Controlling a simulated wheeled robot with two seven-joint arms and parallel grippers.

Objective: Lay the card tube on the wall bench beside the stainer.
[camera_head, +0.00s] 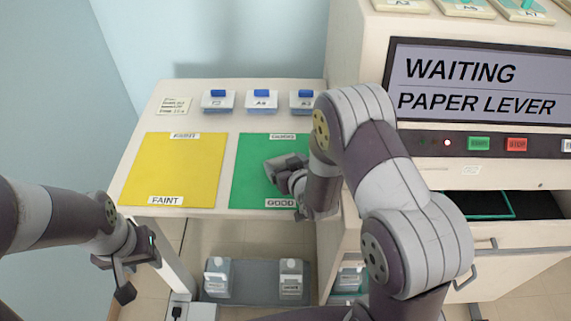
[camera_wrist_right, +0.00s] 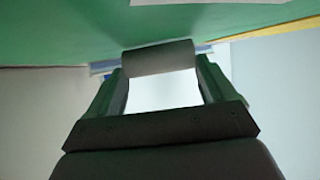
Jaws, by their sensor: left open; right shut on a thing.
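The wall bench (camera_head: 230,120) is a pale table against the wall, left of the stainer (camera_head: 376,110), whose display reads WAITING PAPER LEVER. My right gripper (camera_head: 280,168) is over the green GOOD mat (camera_head: 250,192) on the bench. In the right wrist view it is shut on the card tube (camera_wrist_right: 158,57), a short grey-brown cylinder across the fingertips. The tube is close to the green surface; I cannot tell whether it touches. In the head view the tube is hardly distinguishable from the dark gripper. My left gripper (camera_head: 138,274) is open and empty, low in front of the bench's left side.
A yellow FAINT mat (camera_head: 172,170) lies left of the green one. Blue-topped boxes (camera_head: 261,103) and a note card (camera_head: 174,106) are along the back. Bottles (camera_head: 290,278) stand on a low shelf beneath. The stainer's drawer (camera_head: 520,236) is open at the right.

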